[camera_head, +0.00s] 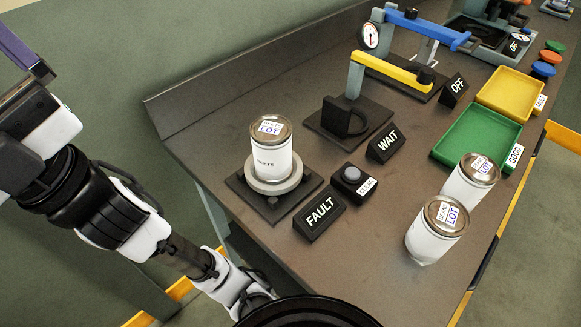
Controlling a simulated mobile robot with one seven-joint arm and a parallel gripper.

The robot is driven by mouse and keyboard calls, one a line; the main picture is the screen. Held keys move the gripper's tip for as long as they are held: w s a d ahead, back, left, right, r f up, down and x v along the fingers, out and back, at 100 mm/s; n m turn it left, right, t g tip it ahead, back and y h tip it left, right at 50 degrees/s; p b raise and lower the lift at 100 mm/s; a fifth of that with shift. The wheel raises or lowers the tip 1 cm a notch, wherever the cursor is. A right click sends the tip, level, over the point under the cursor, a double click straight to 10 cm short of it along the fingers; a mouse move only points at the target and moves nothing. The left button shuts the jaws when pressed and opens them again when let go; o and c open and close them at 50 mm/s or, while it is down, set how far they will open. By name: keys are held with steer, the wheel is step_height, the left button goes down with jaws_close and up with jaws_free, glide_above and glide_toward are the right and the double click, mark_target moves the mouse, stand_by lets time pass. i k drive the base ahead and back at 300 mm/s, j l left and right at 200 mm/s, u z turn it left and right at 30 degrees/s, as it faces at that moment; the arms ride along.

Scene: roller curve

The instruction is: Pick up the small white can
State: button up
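Three white cans with metal lids and "LOT" labels stand on the dark workbench. One can (272,163) sits upright on a round grey seat on a dark square fixture at the left. A second can (436,234) stands near the bench's front edge at the right. A third can (467,184) stands just behind it. They look much alike in size, so I cannot tell which one the task means. My arm comes in from the left and runs down to the bottom edge, left of the bench. My gripper's fingers do not show; a dark round shape covers that area.
Signs FAULT (319,214) and WAIT (385,144) and a push-button box (353,183) stand between the cans. A green tray (475,138) and a yellow tray (512,92) lie at the right. Lever gauges stand behind. The bench front is clear between FAULT and the right-hand cans.

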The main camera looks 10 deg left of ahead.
mark_target(271, 133)
steer(key=k+l+u, duration=0.65)
steer(key=k, duration=0.4)
steer(key=i, duration=0.85)
